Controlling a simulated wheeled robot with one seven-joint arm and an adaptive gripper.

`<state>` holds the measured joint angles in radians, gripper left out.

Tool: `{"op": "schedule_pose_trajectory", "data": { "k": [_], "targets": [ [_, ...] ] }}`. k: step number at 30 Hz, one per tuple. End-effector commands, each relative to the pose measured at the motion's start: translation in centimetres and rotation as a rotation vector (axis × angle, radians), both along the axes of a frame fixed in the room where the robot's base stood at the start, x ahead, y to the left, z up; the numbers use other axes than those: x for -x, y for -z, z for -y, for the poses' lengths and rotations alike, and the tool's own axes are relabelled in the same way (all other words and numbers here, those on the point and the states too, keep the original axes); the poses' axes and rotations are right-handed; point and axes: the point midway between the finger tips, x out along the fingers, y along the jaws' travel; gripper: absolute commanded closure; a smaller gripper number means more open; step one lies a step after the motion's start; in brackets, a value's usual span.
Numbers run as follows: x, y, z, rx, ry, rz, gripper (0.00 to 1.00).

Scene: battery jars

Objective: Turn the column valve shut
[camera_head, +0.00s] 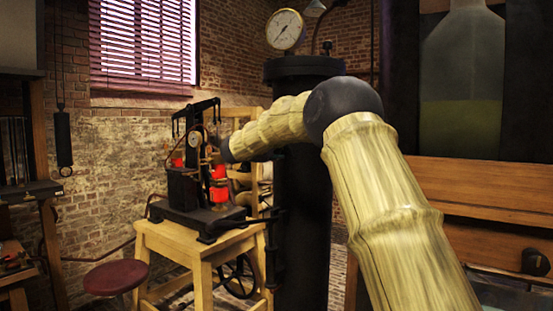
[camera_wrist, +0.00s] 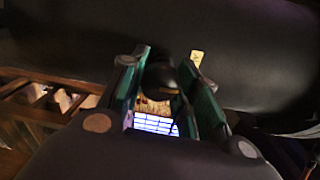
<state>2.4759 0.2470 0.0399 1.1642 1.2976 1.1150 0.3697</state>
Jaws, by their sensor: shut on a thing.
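The black column (camera_head: 302,200) stands in the middle of the head view, with a round pressure gauge (camera_head: 285,30) above it. In the wrist view its dark curved surface (camera_wrist: 245,60) fills the upper part. My gripper (camera_wrist: 166,66) faces it, with teal-padded fingers on both sides of a dark rounded part, which I take to be the column valve (camera_wrist: 158,80). The fingers are shut on it. The valve's shape and how far it is turned cannot be made out. In the head view my arm reaches left across the column, and my fingers cannot be made out there.
A wooden table (camera_head: 200,250) left of the column bears a dark apparatus with red parts (camera_head: 218,190). A dark red stool (camera_head: 116,277) stands beside it. A wooden bench (camera_head: 480,190) with a large glass jar (camera_head: 462,60) is at right. A small yellow tag (camera_wrist: 197,58) is on the column.

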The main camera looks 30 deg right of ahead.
Motion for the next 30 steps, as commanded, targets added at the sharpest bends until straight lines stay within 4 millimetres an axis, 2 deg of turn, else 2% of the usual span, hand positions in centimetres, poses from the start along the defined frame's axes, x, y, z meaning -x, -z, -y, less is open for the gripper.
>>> {"op": "schedule_pose_trajectory", "data": {
  "k": [1,20,21,24,30],
  "targets": [
    [0.05,0.44,0.10,-0.007,0.002,0.012,0.93],
    [-0.01,0.25,-0.01,-0.024,0.001,0.051,0.93],
    [-0.01,0.26,-0.02,-0.023,0.001,0.050,0.63],
    [-0.02,0.24,-0.02,-0.023,0.000,0.050,0.46],
    [-0.03,0.14,-0.03,-0.023,0.000,0.051,0.46]
  ]
}}
